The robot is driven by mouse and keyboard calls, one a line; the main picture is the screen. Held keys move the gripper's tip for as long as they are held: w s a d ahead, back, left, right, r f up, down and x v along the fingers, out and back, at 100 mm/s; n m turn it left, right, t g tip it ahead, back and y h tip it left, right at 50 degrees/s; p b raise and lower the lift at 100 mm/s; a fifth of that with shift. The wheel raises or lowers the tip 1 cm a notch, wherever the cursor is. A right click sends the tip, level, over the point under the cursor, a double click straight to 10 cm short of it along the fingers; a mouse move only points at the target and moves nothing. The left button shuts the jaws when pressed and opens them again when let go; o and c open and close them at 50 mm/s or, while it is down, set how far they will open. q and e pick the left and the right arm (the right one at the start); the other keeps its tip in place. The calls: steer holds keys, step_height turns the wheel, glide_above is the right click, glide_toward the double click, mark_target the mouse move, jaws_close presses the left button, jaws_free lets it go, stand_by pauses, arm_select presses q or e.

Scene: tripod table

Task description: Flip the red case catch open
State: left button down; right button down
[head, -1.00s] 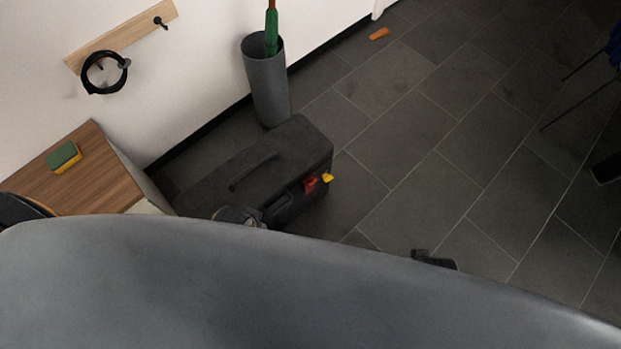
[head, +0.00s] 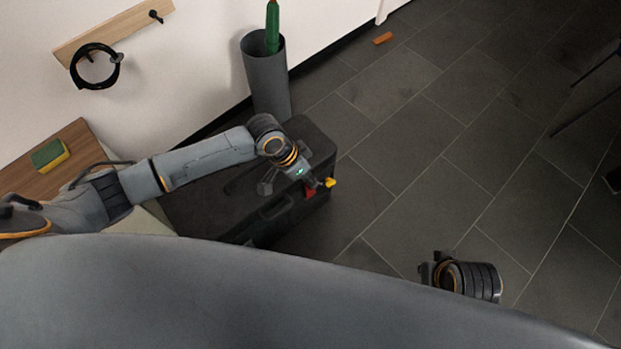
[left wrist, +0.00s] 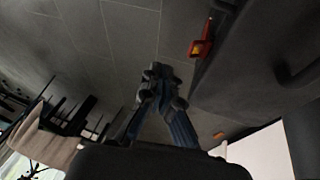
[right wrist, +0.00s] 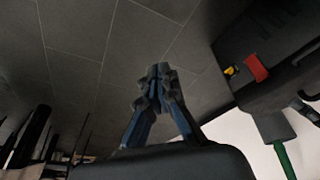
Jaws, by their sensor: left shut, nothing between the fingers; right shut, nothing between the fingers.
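The black case (head: 205,212) stands on the floor by the wall. Its red catch (head: 311,192) is on the front side near the right end, with a yellow piece (head: 330,183) beside it. My left gripper (head: 316,181) is shut and empty, close to the catch and partly covering it in the head view. In the left wrist view the red catch (left wrist: 199,47) is to the right of the shut fingertips (left wrist: 157,76), apart from them. My right gripper (head: 424,271) is shut and empty, away from the case; the right wrist view also shows the red catch (right wrist: 256,68).
A grey bin (head: 268,85) with a green object (head: 272,30) stands behind the case. A wooden cabinet (head: 75,150) with a sponge (head: 50,154) is at left. An orange piece (head: 382,38) lies on the floor.

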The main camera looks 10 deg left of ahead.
arm_select(q)
steer(key=shift+n, duration=0.4)
steer(key=w+a, duration=0.3)
steer(key=a, duration=0.1)
steer(key=shift+w+a+f, duration=0.2)
steer(key=shift+w+a, duration=0.1)
steer(key=shift+w, duration=0.05)
arm_select(e)
steer(key=shift+f, duration=0.45)
